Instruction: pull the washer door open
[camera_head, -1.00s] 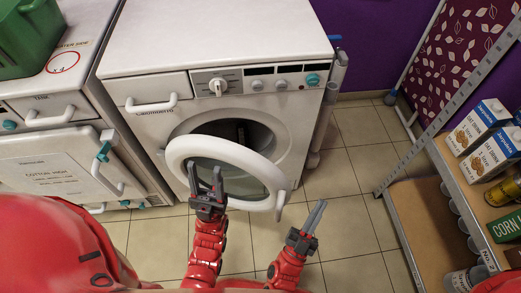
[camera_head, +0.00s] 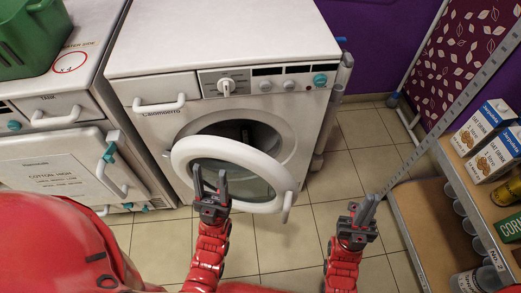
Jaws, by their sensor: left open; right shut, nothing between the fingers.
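The white washer (camera_head: 170,130) stands in the middle of the view. Its round door (camera_head: 186,146) is swung part open, with a white ring frame and clear glass, and the dark drum opening (camera_head: 230,128) shows behind it. A handle (camera_head: 287,206) sits at the door's lower right edge. My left gripper (camera_head: 210,180) is open, with its fingers in front of the door's lower left part; whether they touch it I cannot tell. My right gripper (camera_head: 366,208) is shut and empty, to the right of the door and apart from it, above the floor.
A second white machine (camera_head: 60,160) stands at the left with a green bin (camera_head: 35,38) on top. A shelf (camera_head: 440,150) with cartons (camera_head: 490,145) and cans is at the right. Tiled floor (camera_head: 345,165) between washer and shelf is clear.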

